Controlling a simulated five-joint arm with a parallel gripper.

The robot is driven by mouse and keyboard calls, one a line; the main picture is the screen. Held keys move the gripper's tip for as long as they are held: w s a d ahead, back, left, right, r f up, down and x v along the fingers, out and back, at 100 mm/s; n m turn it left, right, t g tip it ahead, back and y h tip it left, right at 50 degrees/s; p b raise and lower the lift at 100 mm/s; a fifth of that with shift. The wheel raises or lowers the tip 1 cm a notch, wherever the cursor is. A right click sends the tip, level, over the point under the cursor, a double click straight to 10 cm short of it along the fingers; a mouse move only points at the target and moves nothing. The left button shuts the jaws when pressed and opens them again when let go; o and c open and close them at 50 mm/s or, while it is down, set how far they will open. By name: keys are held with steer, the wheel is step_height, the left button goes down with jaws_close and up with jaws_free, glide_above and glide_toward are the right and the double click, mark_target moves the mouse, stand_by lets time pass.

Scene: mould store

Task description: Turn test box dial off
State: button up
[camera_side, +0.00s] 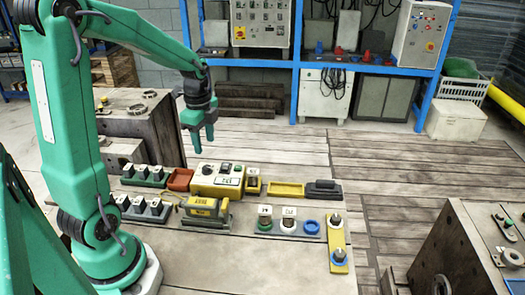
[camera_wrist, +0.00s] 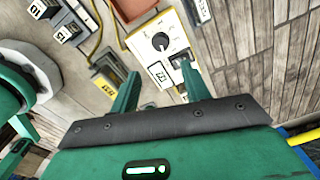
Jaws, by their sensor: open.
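The test box (camera_side: 216,181) is yellow with a white top plate and stands on the bench mat in the side view. Its black round dial (camera_side: 226,168) sits on the top, and the dial also shows in the wrist view (camera_wrist: 161,41) on a pale panel. The dial has a light mark on it, but I cannot read its setting. My gripper (camera_side: 204,146) hangs above and slightly left of the box, fingers down, apart from the dial. In the wrist view my gripper (camera_wrist: 158,70) is open and empty, with the dial beyond its fingertips.
A brown tray (camera_side: 180,179) is left of the box, and a yellow tray (camera_side: 286,190) and a dark case (camera_side: 324,190) are right. A yellow-labelled unit (camera_side: 205,212) stands in front. Space above the box is clear.

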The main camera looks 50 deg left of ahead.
mark_target(206, 167)
steer(key=shift+a+f+m, duration=0.3)
steer(key=shift+a+f, duration=0.2)
steer(key=shift+a, duration=0.05)
steer(key=shift+f, duration=3.9)
steer(key=c, duration=1)
